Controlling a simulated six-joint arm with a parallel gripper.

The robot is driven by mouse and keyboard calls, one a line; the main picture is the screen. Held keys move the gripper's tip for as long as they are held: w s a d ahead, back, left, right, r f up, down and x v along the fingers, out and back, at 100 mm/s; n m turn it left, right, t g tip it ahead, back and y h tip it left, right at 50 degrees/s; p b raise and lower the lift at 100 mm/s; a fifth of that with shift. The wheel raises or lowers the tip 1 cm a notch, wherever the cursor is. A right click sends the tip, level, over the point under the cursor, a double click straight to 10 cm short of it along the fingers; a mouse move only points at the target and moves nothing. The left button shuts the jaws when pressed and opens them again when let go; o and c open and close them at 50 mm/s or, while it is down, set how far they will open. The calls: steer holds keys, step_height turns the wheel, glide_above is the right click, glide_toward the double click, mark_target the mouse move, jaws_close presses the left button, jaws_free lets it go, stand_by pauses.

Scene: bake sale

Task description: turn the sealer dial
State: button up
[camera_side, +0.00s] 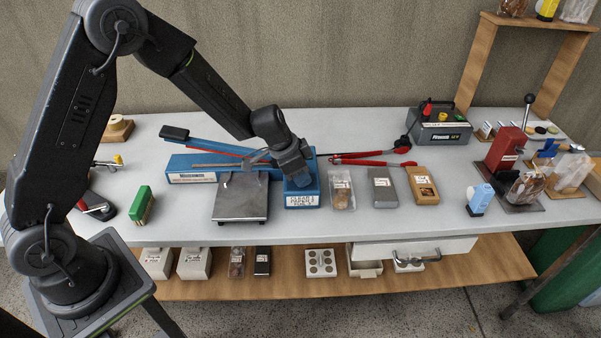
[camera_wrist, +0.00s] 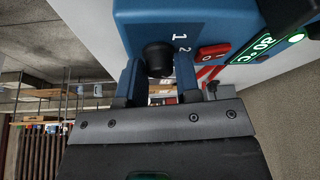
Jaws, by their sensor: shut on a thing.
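The sealer is a long blue machine (camera_side: 190,166) on the table in the side view, with a blue control box (camera_side: 302,190) at its right end bearing a white label. My gripper (camera_side: 291,170) is over that box from above and hides the dial there. In the wrist view the black round dial (camera_wrist: 158,56) is on the blue box (camera_wrist: 205,12), beside the printed marks 1 and 2. The blue fingers of my gripper (camera_wrist: 158,70) are shut on the dial, one on each side. Its pointer mark cannot be made out.
A red rocker switch (camera_wrist: 213,52) and a lit green display (camera_wrist: 263,46) are close to the dial. A steel plate (camera_side: 241,200) lies in front of the sealer. Packets (camera_side: 342,188) and red-handled tongs (camera_side: 370,163) lie to the right. The table's front strip is mostly clear.

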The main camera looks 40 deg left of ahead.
steer(key=shift+c, duration=1.3)
steer(key=shift+n, duration=0.5)
steer(key=shift+d+n+t+y, duration=0.1)
steer(key=shift+n+t+y, duration=0.25)
steer(key=shift+n, duration=0.65)
steer(key=shift+n+t+y, duration=0.15)
steer(key=shift+n+y, duration=0.4)
steer(key=shift+n, duration=0.45)
steer(key=n+y, duration=0.1)
steer(key=n, duration=0.3)
steer(key=shift+d+n+y, duration=0.1)
steer(key=shift+n+y, duration=0.2)
steer(key=shift+y, duration=0.1)
steer(key=n+y, duration=0.1)
steer(key=n, duration=0.1)
steer(key=n+g+y, duration=0.1)
steer(key=n, duration=0.2)
steer(key=shift+w+n, duration=0.1)
steer(key=shift+n, duration=0.2)
steer(key=n+g, duration=0.1)
steer(key=n, duration=0.3)
steer(key=shift+n+g+y, duration=0.4)
